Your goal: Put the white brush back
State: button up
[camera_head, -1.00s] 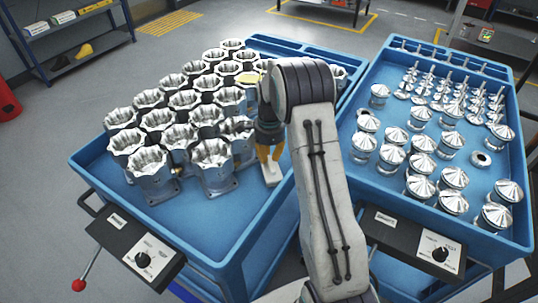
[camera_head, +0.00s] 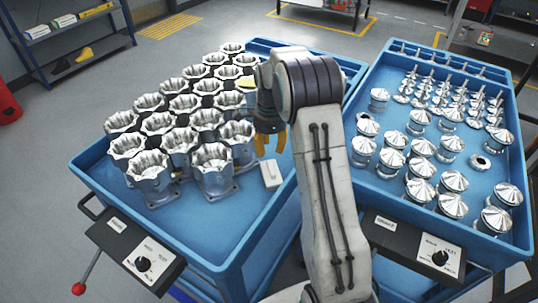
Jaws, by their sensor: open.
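The white brush (camera_head: 271,174) lies on the bare blue floor of the left cart (camera_head: 225,230), right of the metal housings. My gripper (camera_head: 270,143), with yellow-orange fingers, is above and slightly behind the brush in the picture. Its fingers are apart and empty, clear of the brush. My arm hides part of the left cart's right side and what lies behind it.
Rows of machined housings (camera_head: 213,168) fill the left and middle of the left cart. The right cart (camera_head: 400,195) holds conical metal parts (camera_head: 422,190) and several small stemmed parts. Bare cart floor lies in front of the brush.

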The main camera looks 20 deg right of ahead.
aim_at(269, 162)
notch_tip(269, 162, up, 6)
jog(key=s+a+r+n+t, duration=0.1)
jog(key=s+a+r+n, duration=0.2)
jog(key=s+r+n, duration=0.3)
jog(key=s+a+r+n, duration=0.3)
jog(key=s+a+n, duration=0.1)
jog(key=s, duration=0.4)
jog(key=s+a+f+n+t, duration=0.1)
jog(key=s+n, duration=0.4)
jog(key=s, duration=0.3)
jog(key=s+a+f+n+t, duration=0.1)
jog(key=s+a+n, duration=0.1)
jog(key=s+n, duration=0.3)
jog(key=s, duration=0.3)
jog(key=shift+a, duration=0.3)
